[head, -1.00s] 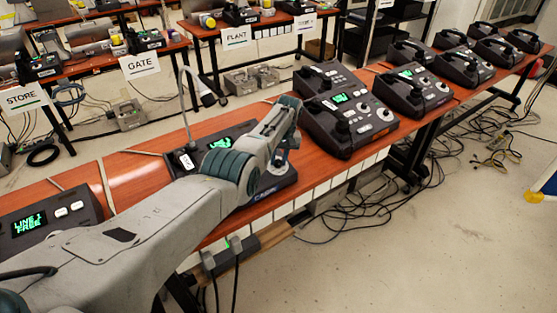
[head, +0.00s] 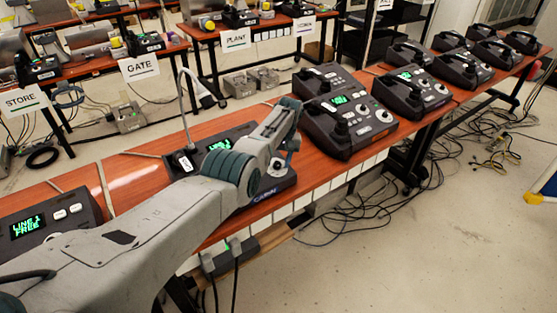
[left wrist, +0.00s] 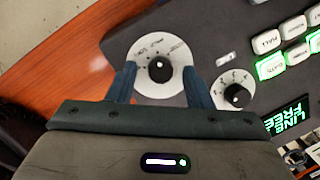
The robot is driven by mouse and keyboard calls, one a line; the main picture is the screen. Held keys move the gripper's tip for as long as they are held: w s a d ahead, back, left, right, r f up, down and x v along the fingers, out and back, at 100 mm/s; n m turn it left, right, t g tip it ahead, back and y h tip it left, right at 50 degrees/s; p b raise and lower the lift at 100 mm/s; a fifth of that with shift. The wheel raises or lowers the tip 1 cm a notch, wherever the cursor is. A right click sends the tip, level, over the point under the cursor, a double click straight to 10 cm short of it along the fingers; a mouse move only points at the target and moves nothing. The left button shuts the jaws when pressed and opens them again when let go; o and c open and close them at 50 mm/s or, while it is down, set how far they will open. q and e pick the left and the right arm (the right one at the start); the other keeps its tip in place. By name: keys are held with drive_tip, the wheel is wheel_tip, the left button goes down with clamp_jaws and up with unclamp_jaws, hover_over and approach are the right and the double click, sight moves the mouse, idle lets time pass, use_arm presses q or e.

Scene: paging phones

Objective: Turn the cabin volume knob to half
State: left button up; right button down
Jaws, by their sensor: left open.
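The cabin console (head: 262,197), dark with its name on the front edge, sits on the near wooden desk, partly hidden by my left arm. In the left wrist view it shows a large white dial with a black knob (left wrist: 160,68) and a smaller numbered dial with a black knob (left wrist: 236,95). The large dial's lettering is too small to read surely. My left gripper (left wrist: 160,82) is open. Its two blue fingers show on either side of the large knob, apart from it. In the head view the left gripper (head: 288,148) is over the console's right part. My right gripper is out of view.
A green display (left wrist: 289,118) and lit buttons (left wrist: 272,66) lie right of the dials. A gooseneck microphone (head: 187,100) rises from the console's left side. Another console (head: 350,120) stands close on the right. Cables (head: 380,205) lie on the floor beyond the desk's front edge.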

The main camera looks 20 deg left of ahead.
use_arm(q)
drive_tip(key=shift+r, duration=0.1)
drive_tip(key=shift+w+r, duration=0.1)
drive_tip(key=shift+r, duration=0.2)
wheel_tip(320, 180, up, 10)
drive_tip(key=d, duration=0.1)
drive_tip(key=shift+w+d+b, duration=0.3)
drive_tip(key=shift+w+b, duration=0.1)
drive_tip(key=shift+b, duration=0.05)
drive_tip(key=shift+f, duration=0.1)
